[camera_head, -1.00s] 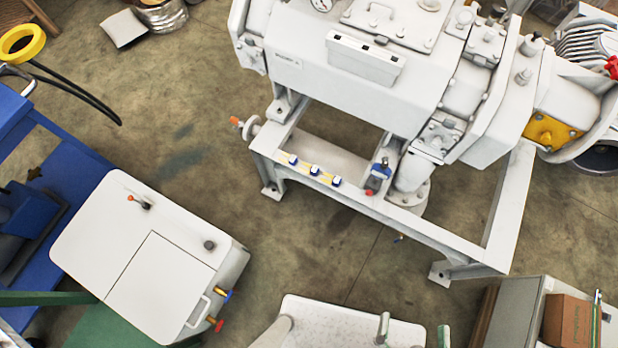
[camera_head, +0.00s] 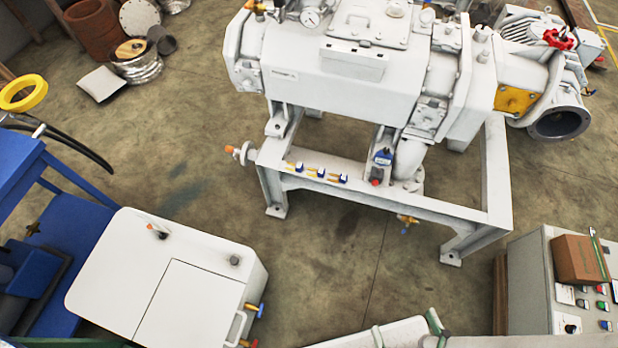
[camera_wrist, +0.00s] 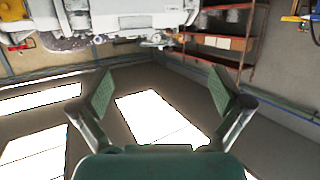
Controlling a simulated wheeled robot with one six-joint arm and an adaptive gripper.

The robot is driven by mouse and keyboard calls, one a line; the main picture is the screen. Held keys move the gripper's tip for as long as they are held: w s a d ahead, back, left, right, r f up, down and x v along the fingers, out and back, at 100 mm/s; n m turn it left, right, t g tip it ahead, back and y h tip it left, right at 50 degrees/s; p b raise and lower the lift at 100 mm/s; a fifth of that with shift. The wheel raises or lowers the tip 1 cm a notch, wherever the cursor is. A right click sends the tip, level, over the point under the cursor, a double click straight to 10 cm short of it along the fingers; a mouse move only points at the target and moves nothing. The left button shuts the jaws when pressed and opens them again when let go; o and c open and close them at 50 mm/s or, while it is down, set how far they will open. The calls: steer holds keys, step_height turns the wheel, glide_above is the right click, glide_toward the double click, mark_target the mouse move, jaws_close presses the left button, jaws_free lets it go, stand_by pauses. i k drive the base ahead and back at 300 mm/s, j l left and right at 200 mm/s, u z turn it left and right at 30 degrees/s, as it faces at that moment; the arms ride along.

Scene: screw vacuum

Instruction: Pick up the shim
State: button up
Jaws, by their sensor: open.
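I cannot pick out a shim for certain in either view. My gripper (camera_wrist: 164,88) shows in the wrist view with its two green-padded fingers spread wide apart. Nothing is between the fingers, only bright rectangular patches and a plain surface beyond. The large white vacuum machine (camera_head: 340,85) stands on its light grey frame (camera_head: 400,205) in the head view. Part of it also shows at the top of the wrist view (camera_wrist: 120,20), well away from the fingers.
A white cabinet (camera_head: 165,270) stands at lower left, next to a blue bench (camera_head: 15,170). A control box (camera_head: 540,270) with a cardboard box (camera_head: 580,259) on top is at lower right. Open floor (camera_head: 335,270) lies between them. A shelf (camera_wrist: 215,48) shows in the wrist view.

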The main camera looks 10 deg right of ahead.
mark_target(321, 172)
steer(key=i+l+z, duration=0.15)
steer(key=i, duration=0.35)
steer(key=i+l+z, duration=0.2)
steer(key=i, duration=0.3)
steer(key=j, duration=0.1)
